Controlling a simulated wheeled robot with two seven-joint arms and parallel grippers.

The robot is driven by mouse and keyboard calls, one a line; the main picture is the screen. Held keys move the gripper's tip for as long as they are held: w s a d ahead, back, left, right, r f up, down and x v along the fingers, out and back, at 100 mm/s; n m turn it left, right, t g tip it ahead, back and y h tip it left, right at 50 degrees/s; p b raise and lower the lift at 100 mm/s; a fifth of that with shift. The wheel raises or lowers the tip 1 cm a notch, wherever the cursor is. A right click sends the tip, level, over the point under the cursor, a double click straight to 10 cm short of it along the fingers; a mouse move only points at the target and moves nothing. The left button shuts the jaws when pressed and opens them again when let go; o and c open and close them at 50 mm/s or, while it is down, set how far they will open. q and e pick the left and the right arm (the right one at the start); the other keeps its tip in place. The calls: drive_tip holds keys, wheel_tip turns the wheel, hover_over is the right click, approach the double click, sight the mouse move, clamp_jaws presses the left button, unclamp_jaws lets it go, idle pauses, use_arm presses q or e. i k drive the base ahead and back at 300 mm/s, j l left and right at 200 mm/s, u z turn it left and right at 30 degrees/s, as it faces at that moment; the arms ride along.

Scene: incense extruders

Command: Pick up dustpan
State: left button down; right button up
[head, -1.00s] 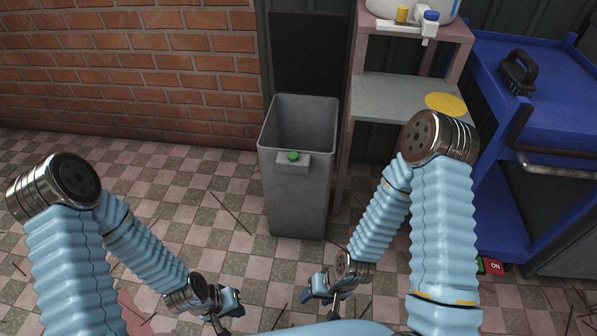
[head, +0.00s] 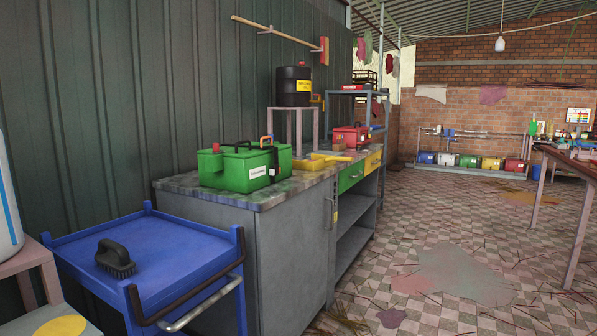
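A yellow dustpan (head: 312,163) appears to lie on the grey counter (head: 262,195), just right of a green toolbox (head: 240,165). Its short handle points right. Part of it is hidden behind the toolbox. Neither of my grippers is in the head view now, so their state does not show.
A blue cart (head: 170,250) with a black brush (head: 115,258) stands left of the counter. A red toolbox (head: 350,137) and a stand with a black drum (head: 294,86) are farther back. Tiled floor (head: 420,235) with scattered sticks lies open to the right. A table (head: 580,165) stands far right.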

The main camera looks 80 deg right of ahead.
sight(318, 162)
drive_tip(key=k+l+z, duration=0.15)
drive_tip(key=l, duration=0.8)
drive_tip(key=k+l+z, duration=0.15)
drive_tip(key=l, duration=0.75)
drive_tip(key=l+z, duration=0.15)
drive_tip(key=l, duration=0.85)
drive_tip(key=k, duration=0.05)
